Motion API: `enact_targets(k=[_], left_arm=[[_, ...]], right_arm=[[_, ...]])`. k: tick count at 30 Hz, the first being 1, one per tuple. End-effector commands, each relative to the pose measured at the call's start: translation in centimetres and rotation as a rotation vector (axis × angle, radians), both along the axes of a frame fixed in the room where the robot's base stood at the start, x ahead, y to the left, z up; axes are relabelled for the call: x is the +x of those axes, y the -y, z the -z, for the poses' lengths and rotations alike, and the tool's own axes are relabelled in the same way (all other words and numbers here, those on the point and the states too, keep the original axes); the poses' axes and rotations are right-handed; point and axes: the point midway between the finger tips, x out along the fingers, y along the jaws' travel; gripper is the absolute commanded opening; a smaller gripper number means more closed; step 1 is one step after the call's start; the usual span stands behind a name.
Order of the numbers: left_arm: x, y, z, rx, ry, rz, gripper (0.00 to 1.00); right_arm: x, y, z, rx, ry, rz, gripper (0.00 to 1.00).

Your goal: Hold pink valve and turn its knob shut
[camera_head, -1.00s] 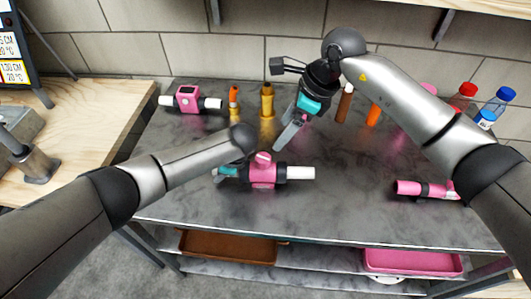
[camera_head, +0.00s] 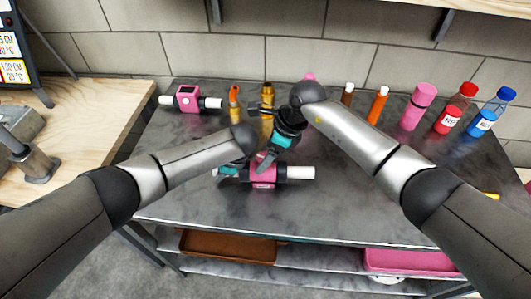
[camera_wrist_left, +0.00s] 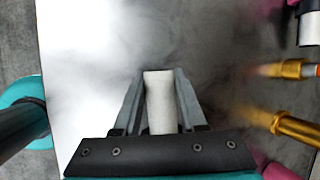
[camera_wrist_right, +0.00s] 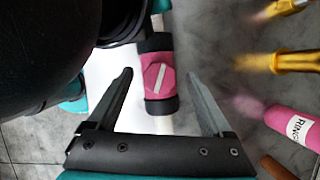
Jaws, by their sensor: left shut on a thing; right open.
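The pink valve (camera_head: 262,184) lies on the grey table, with black bands and white pipe ends. My left gripper (camera_wrist_left: 160,72) is shut on its left white pipe end (camera_wrist_left: 160,105). In the head view, my left gripper (camera_head: 229,171) is at the valve's left. My right gripper (camera_head: 267,160) is open and over the valve, hiding its knob from the head view. In the right wrist view, the pink knob (camera_wrist_right: 157,77) shows between and beyond the fingertips (camera_wrist_right: 160,75). Its white stripe runs roughly along the pipe, slightly tilted. Contact with the knob cannot be told.
Another pink device (camera_head: 188,97) with white ends lies at the back left. Orange and gold bottles (camera_head: 267,95) stand behind my grippers. A pink bottle (camera_head: 418,106), a red bottle (camera_head: 456,107) and a blue bottle (camera_head: 490,112) stand at the back right.

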Motion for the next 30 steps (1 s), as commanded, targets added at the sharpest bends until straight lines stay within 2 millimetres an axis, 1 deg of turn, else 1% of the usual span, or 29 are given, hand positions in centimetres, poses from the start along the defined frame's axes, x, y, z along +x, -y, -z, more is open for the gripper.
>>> enact_targets(k=[3,25,30], left_arm=[[0.01,0.01,-0.01,0.0,0.0,0.0,0.0],[0.01,0.02,0.0,0.0,0.0,0.0,0.0],[0.0,0.01,-0.01,0.0,0.0,0.0,0.0]], right_arm=[[-0.01,0.0,0.0,0.0,0.0,0.0,0.83],[-0.01,0.02,-0.03,0.0,0.0,0.001,0.01],[-0.02,0.03,-0.03,-0.001,-0.001,0.015,0.0]])
